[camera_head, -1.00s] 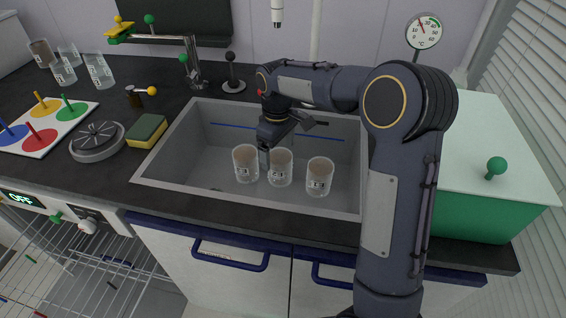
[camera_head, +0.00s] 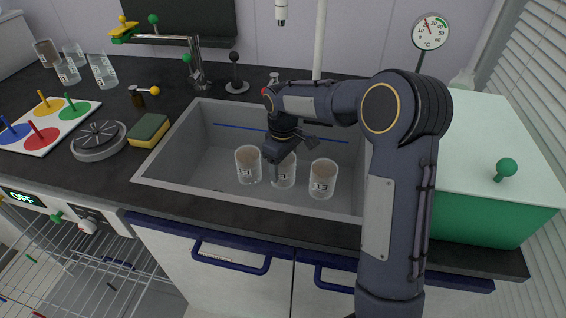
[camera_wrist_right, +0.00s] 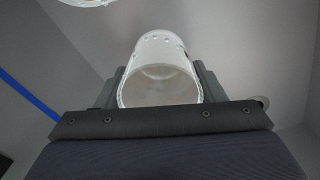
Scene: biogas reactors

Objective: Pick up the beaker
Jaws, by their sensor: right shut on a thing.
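Three clear beakers with brown contents stand in a row in the sink (camera_head: 190,165): a left beaker (camera_head: 248,166), a middle beaker (camera_head: 285,176) and a right beaker (camera_head: 322,180). My right gripper (camera_head: 277,158) reaches down into the sink at the middle beaker and hides part of its top. In the right wrist view one beaker (camera_wrist_right: 158,72) sits between the two fingers, with its open rim toward the camera. The right gripper is shut on this beaker. Whether it is off the sink floor is hard to tell. My left gripper is out of view.
More beakers (camera_head: 103,72) stand at the back left of the dark counter. A sponge (camera_head: 149,130), a round scale-like device (camera_head: 98,141) and a coloured peg board (camera_head: 42,130) lie left of the sink. A faucet (camera_head: 195,62) stands behind it, a green box (camera_head: 485,215) to the right.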

